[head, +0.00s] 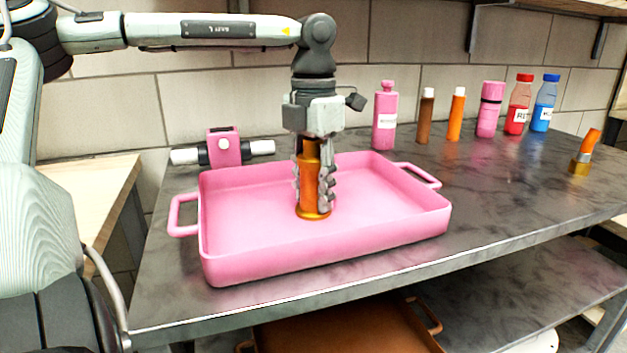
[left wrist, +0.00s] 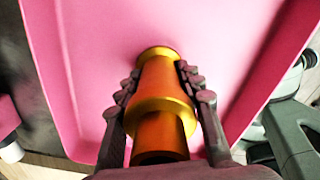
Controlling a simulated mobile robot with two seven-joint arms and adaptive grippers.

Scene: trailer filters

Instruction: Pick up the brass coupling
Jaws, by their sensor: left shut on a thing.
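The brass coupling (head: 310,180) is a shiny orange-gold cylinder with a wider flange at its lower end. It stands upright in the pink tray (head: 240,264), or just over its floor; I cannot tell whether it touches. My left gripper (head: 313,190) points straight down and is shut on the coupling, with fingers on both sides. In the left wrist view the coupling (left wrist: 160,100) lies between the two dark fingers (left wrist: 163,105), with the pink tray floor behind it. My right gripper is not in view.
A pink and white fitting (head: 223,147) lies behind the tray. Several bottles stand along the back, including a pink bottle (head: 385,115), a red one (head: 518,105) and a blue one (head: 544,103). An orange-and-brass piece (head: 584,153) stands far right. The counter right of the tray is clear.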

